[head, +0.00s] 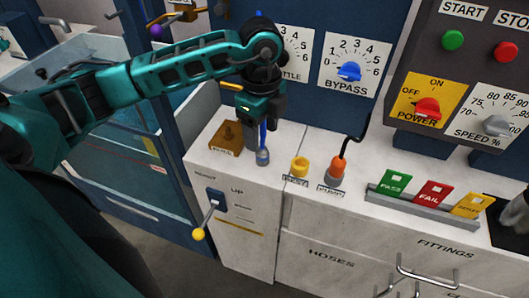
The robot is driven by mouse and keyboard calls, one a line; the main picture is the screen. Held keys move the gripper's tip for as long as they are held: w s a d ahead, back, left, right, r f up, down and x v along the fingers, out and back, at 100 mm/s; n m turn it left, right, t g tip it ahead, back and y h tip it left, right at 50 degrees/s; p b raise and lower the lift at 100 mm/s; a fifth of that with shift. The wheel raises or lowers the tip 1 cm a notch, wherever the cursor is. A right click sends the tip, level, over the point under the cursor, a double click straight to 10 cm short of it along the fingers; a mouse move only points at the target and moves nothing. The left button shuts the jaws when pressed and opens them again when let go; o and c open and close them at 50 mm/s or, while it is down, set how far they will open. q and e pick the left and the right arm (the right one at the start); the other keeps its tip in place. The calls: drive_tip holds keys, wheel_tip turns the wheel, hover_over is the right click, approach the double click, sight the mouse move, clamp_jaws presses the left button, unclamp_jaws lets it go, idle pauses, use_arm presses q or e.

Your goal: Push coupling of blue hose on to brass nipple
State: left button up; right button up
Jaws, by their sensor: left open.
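The blue hose (263,134) hangs down beside my left gripper, with a grey-blue coupling (262,157) at its lower end, close to the white bench top. My left gripper (257,138) points down at the hose, above the coupling. It is open; whether its fingers touch the hose I cannot tell. A brown-gold block (227,138) with a darker raised knob sits just left of the coupling. I cannot tell whether that knob is the brass nipple.
A yellow fitting (299,167) and an orange plug (338,165) with a black cable stand right of the coupling. A lever with a yellow knob (198,234) sticks out of the bench front. Coloured tags, including PASS (393,183), stand in a rack further right.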

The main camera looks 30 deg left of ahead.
sight(263, 151)
use_arm(q)
drive_tip(key=f, duration=0.8)
drive_tip(key=shift+w+f, duration=0.15)
drive_tip(key=shift+w, duration=0.1)
clamp_jaws()
